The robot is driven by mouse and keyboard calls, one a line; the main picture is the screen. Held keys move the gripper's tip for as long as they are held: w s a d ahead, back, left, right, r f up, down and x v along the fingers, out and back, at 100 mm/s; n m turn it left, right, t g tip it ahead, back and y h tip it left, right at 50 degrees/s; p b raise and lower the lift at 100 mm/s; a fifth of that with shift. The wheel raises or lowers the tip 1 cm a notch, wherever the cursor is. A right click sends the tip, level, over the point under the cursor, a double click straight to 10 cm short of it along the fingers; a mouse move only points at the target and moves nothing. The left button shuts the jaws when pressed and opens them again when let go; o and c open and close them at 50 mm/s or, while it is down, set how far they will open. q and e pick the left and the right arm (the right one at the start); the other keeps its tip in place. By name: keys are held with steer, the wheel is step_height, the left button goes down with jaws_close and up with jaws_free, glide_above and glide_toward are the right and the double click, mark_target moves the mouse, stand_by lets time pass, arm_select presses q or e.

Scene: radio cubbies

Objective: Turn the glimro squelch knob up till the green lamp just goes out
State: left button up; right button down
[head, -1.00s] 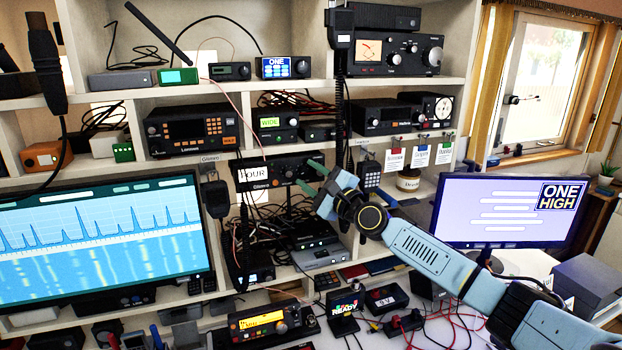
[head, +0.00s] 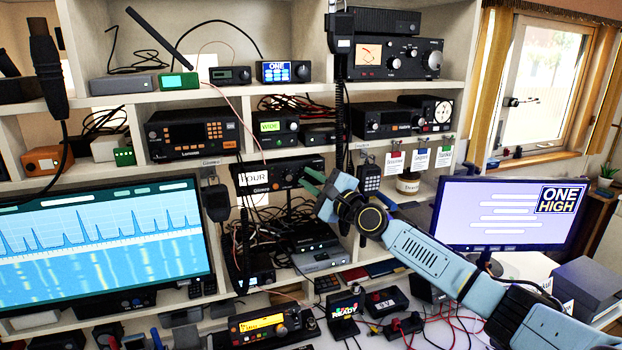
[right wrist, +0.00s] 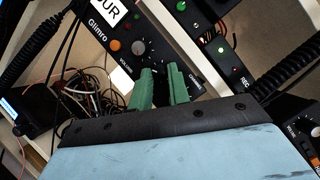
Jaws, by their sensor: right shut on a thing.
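My right gripper (head: 312,182) is at the right end of that face. Its green fingers (right wrist: 162,84) are shut on a knob, which they hide. My left gripper is not in view.
A black box above, beyond the shelf board, carries a lit green lamp (right wrist: 221,50) and a red lamp. A handset (head: 370,178) hangs right of my gripper. Coiled and loose cables (right wrist: 75,90) lie close by. A large monitor (head: 100,240) stands at left.

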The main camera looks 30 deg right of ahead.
steer(key=n+g+p, duration=0.1)
steer(key=n+p, duration=0.2)
steer(key=p, duration=0.1)
steer(key=r+n+g+p, duration=0.1)
steer(key=n+g+p, duration=0.1)
steer(key=p, duration=0.3)
steer(key=n+g+p, duration=0.1)
steer(key=n+p, duration=0.3)
steer(key=shift+a+r+h+p, duration=0.1)
steer(key=shift+r+h+p, duration=0.05)
steer(key=shift+h+p, duration=0.25)
steer(key=shift+n+g+p, duration=0.3)
steer(key=shift+n, duration=0.1)
steer(key=shift+n+g+h+p, duration=0.3)
steer(key=shift+n+h, duration=0.2)
steer(key=shift+n, duration=0.2)
steer(key=shift+a+n+g+h, duration=0.15)
steer(key=shift+n+g+h, duration=0.5)
steer(key=shift+n, duration=0.65)
steer(key=shift+h, duration=0.25)
steer(key=c, duration=1.3)
jaws_free()
